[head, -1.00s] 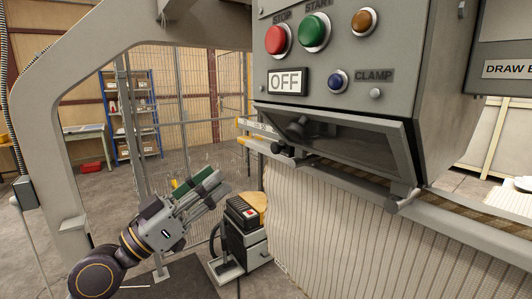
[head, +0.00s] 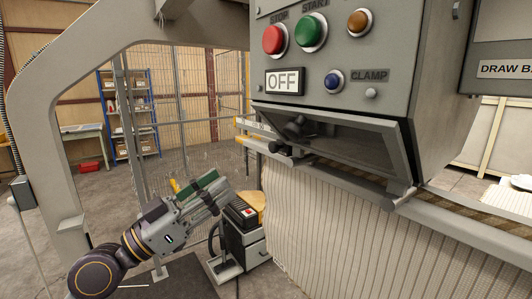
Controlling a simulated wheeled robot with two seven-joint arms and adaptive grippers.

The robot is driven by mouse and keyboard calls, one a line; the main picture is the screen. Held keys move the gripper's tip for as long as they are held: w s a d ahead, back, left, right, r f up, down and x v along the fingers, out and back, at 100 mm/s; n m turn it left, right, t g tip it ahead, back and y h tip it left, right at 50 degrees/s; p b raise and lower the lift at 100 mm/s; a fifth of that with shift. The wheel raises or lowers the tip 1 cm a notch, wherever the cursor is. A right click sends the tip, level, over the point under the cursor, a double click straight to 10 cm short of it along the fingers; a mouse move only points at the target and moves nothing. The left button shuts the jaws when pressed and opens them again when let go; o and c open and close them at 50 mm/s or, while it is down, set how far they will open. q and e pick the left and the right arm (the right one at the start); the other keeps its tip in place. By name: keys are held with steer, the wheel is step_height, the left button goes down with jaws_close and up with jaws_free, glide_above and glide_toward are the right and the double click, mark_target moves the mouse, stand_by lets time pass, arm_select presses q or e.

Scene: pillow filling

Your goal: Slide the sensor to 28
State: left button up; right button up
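A small black sensor-like block with a knob (head: 281,149) sits on the rail (head: 262,139) under the left side of the control box. A yellow-ended strip (head: 258,128) runs beside it; any scale numbers there are too small to read. My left gripper (head: 213,186), with green pads, is lower and to the left of the block, clearly apart from it. Its fingers point up and right, and their gap cannot be made out. Nothing is seen held in it. My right gripper is not in view.
A tilted dark window (head: 325,138) hangs over the rail. Striped fabric (head: 335,220) hangs below.

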arm_select(q)
steer(key=d, duration=0.1)
steer(key=p, duration=0.4)
glide_toward(271, 149)
steer(key=x, duration=0.4)
steer(key=shift+w+d+r, duration=0.15)
steer(key=shift+d+r, duration=0.05)
steer(key=shift+r, duration=0.05)
steer(key=shift+p+x, duration=0.55)
steer(key=shift+x, duration=0.3)
steer(key=shift+p+x, duration=0.4)
steer(key=shift+x, duration=0.6)
steer(key=shift+d+f, duration=0.1)
steer(key=c, duration=0.6)
jaws_close()
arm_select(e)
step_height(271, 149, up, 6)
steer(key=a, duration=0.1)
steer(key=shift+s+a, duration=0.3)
